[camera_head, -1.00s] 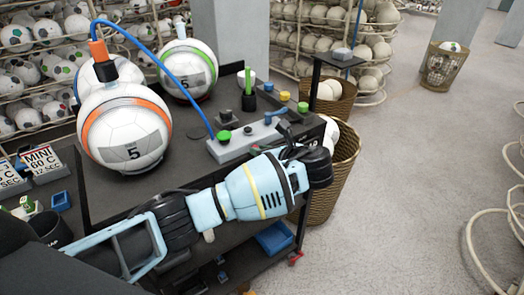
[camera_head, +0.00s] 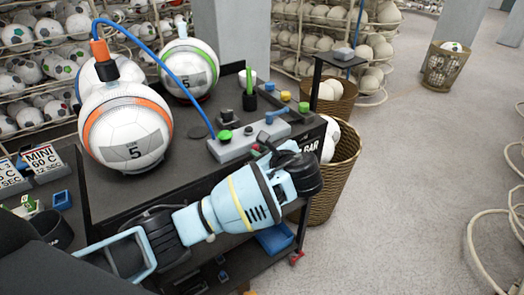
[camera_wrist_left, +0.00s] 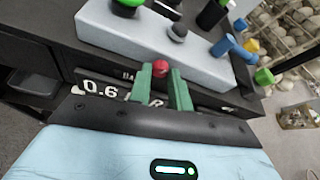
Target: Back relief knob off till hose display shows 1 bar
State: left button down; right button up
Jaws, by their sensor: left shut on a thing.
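A grey manifold block (camera_head: 248,142) sits at the table's front right, and it fills the top of the left wrist view (camera_wrist_left: 150,38). In the left wrist view my left gripper (camera_wrist_left: 160,80) has two green fingers shut on a small red knob (camera_wrist_left: 160,67) at the block's near side. Dark lettering panel (camera_wrist_left: 98,88) below the block reads "0.6" and part of "BAR"; the fingers cover some of it. A blue hose (camera_head: 178,74) runs from the orange fitting (camera_head: 99,49) on the orange-striped ball (camera_head: 126,128) towards the block. My right gripper is not in view.
The block carries a green knob (camera_head: 224,135) and a blue lever (camera_head: 276,117). A green-striped ball (camera_head: 187,70) stands behind. A wicker basket (camera_head: 334,184) stands beside the table's right end. Open floor lies further right.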

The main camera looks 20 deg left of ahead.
pick_arm(q)
jog(key=shift+s+f+n+t+h, duration=0.1)
jog(key=shift+n+t+h, duration=0.25)
jog(key=shift+n, duration=0.35)
jog(key=shift+t, duration=0.25)
jog(key=c, duration=1.3)
grip_release()
jog(key=v, duration=0.7)
jog(key=shift+s+d, duration=0.2)
jog(key=shift+s, duration=0.1)
